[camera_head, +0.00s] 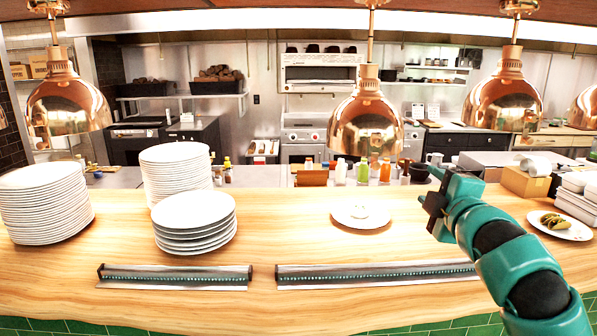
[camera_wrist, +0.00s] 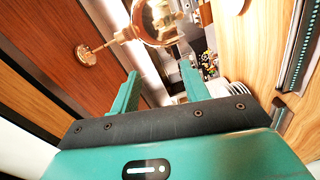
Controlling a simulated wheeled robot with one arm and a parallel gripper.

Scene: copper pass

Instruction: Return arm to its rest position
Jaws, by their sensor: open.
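My gripper (camera_head: 433,183) is at the end of my teal arm, raised above the right half of the wooden counter (camera_head: 290,223) in the head view. In the wrist view my gripper (camera_wrist: 160,88) shows two teal fingers spread apart with nothing between them. Another plate (camera_head: 560,225) with food lies to the right, beyond my arm.
Copper heat lamps (camera_head: 366,122) hang over the counter. White plate stacks (camera_head: 195,222) stand at the left. Two metal ticket rails (camera_head: 175,277) lie along the front edge. A cardboard box (camera_head: 526,183) sits at the right.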

